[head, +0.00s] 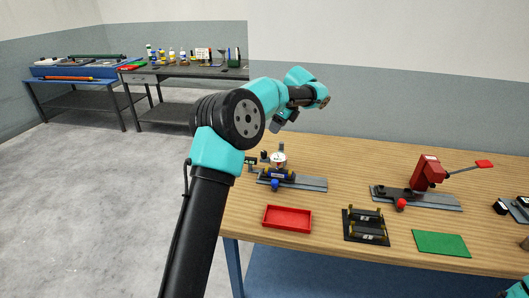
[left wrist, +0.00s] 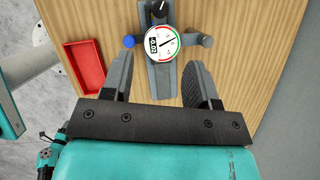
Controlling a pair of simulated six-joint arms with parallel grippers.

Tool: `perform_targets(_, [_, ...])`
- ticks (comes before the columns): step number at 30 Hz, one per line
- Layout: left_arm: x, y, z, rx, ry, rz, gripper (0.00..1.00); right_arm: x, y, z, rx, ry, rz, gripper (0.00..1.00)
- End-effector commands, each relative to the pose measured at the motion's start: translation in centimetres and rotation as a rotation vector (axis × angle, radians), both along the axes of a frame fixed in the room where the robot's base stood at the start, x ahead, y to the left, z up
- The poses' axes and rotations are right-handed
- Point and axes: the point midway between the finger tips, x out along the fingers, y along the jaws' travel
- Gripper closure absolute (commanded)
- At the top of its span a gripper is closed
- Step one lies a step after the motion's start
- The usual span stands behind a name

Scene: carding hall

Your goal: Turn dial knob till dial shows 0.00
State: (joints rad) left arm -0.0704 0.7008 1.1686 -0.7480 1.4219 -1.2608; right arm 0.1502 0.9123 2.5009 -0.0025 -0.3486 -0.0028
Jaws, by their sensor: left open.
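The round white dial (head: 278,160) stands on a grey rail fixture on the wooden table. In the left wrist view the dial (left wrist: 160,45) has a red and green rim, a needle and a small dark readout, whose digits are too small to read surely. A blue ball knob (left wrist: 129,41) is left of the dial. My left gripper (left wrist: 157,64) is open and empty above the fixture, its fingers apart on either side of the rail. My right gripper is out of view.
A red tray (head: 287,218) lies in front of the fixture. To the right are a black holder (head: 366,225), a green mat (head: 441,243) and a red lever press (head: 428,174). Workbenches with tools stand at the back left.

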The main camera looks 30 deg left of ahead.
Motion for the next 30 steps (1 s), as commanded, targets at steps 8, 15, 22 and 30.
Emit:
perform_targets(8, [-0.2,1.9,-4.4,0.000,0.002,0.002,0.46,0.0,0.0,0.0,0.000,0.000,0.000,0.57])
perform_targets(15, [-0.3,3.4,-8.3,-0.001,0.002,0.002,0.46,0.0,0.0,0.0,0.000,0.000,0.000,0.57])
perform_targets(22, [-0.3,4.8,-11.6,0.000,0.001,0.001,0.46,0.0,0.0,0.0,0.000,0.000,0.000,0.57])
perform_targets(30, [-0.3,5.6,-13.5,-0.001,-0.001,0.002,0.46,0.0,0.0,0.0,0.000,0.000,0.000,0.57])
